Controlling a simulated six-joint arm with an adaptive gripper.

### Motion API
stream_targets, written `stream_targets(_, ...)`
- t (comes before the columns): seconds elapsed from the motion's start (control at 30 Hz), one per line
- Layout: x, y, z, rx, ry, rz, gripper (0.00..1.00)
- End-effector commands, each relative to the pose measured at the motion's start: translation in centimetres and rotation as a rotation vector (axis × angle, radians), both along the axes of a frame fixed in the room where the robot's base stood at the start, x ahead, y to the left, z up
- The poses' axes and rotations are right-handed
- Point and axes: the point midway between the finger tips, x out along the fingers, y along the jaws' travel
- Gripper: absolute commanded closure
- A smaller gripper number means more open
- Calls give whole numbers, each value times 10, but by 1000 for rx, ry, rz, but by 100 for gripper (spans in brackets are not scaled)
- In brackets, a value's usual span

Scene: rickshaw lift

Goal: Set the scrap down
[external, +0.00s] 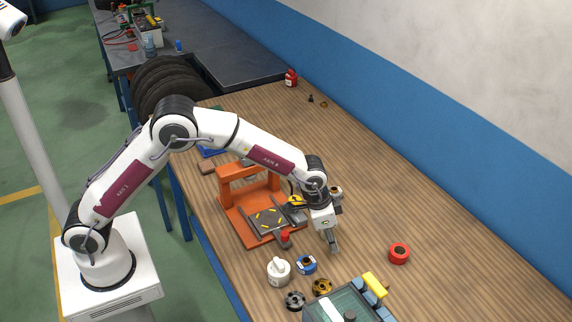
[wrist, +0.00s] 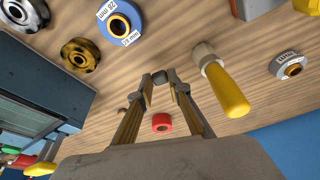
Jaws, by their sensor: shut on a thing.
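My gripper (external: 333,246) points down over the wooden bench, to the right of the orange press. In the wrist view its two fingertips (wrist: 160,78) are close together on a small grey piece (wrist: 159,77), which seems to be the scrap. The fingers hide most of it, and it is too small to make out in the external view. I cannot tell its height above the bench.
The orange press (external: 227,203) stands left of my gripper. A white bottle (external: 278,271), blue ring (external: 306,265), gold ring (external: 322,287) and silver ring (external: 295,300) lie in front. A glass-topped box (external: 340,306) is at the bottom. A yellow-handled tool (wrist: 228,88) lies nearby. The right bench is mostly clear.

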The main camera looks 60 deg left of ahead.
Motion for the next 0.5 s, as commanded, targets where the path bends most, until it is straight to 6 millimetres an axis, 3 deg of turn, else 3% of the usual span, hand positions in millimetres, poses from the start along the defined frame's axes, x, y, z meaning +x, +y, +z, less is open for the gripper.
stream_targets(0.5, 43, -15, -1, 0, 1, 0, 89)
